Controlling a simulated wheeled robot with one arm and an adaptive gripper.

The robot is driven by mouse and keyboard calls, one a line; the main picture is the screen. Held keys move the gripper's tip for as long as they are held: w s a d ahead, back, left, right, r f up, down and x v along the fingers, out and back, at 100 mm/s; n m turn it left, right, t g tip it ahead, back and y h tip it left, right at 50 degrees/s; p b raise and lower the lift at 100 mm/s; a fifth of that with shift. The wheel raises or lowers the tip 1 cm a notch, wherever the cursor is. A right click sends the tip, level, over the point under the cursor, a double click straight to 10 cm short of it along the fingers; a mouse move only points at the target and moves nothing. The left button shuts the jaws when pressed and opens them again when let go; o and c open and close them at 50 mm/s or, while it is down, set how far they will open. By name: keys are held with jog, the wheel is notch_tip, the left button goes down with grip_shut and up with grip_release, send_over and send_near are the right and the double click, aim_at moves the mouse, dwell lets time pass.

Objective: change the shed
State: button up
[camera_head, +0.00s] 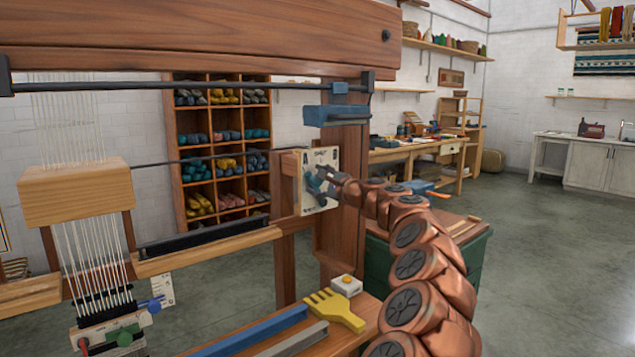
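The wooden loom fills the left and middle of the head view. Its white warp threads (92,255) run down through a wooden block (75,193) to a clamp-like part (110,335) at the bottom. A pale plate (331,159) with small dark marks is fixed beside the loom's right post (342,235). My copper-coloured arm reaches in from the lower right. My gripper (319,186) is at the front of this plate, over its lower left part. Dark blue-grey shapes show there; I cannot tell fingers from a handle, or whether they are shut on anything.
A shelf on the loom at the lower middle holds a yellow comb (335,309), a white block with a button (346,285) and blue and grey bars. A green cabinet (377,265) stands behind my arm. Open floor (545,260) lies to the right.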

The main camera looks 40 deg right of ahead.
jog(key=shift+s, duration=0.1)
jog(key=s, duration=1.1)
jog(key=shift+s+d, duration=0.35)
jog(key=shift+s, duration=0.05)
dwell(0.3)
